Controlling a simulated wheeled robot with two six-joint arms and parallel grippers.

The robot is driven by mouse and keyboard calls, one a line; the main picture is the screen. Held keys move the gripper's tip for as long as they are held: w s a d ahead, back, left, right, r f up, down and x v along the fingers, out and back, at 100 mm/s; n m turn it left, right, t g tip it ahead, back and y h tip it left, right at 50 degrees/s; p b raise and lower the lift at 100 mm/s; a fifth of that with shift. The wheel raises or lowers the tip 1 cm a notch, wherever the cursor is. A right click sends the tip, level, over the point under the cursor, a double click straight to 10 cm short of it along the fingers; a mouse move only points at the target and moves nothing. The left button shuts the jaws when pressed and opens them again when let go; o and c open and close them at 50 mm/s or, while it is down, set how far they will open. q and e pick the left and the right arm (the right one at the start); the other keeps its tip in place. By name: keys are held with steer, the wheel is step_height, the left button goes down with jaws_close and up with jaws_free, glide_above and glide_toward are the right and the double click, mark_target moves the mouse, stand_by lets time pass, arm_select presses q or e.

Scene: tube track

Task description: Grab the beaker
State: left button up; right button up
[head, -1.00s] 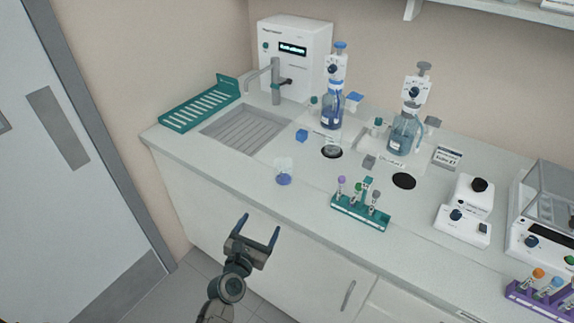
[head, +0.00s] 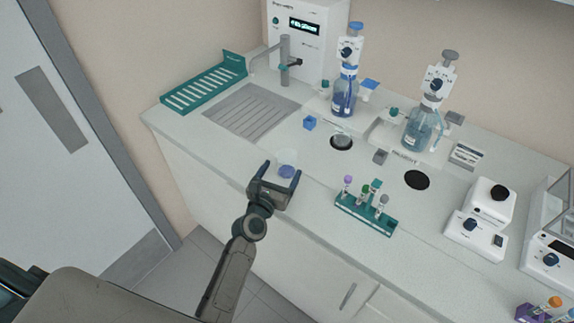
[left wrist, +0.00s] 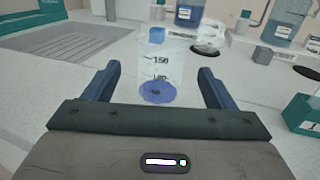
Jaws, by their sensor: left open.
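The beaker (head: 287,166) is a small clear vessel with a little blue liquid at its bottom. It stands upright on the counter near the front edge. In the left wrist view the beaker (left wrist: 161,72) shows volume marks and stands between and just beyond my blue fingers. My left gripper (head: 280,173) is open, with one finger to each side of the beaker in the picture. I cannot tell whether either finger touches it. My right gripper is not in view.
A green rack (head: 366,213) with several capped tubes stands to the right of the beaker. A blue cube (head: 310,123) lies behind it. The sink (head: 250,109) is back left. Two dispenser bottles (head: 344,100) stand at the back. Bare counter lies left of the beaker.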

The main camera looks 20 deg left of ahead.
mark_target(283, 169)
arm_select(q)
steer(key=w, duration=0.5)
steer(key=shift+d, duration=0.3)
steer(key=shift+s, duration=0.1)
steer(key=c, duration=1.1)
steer(key=shift+o, duration=0.2)
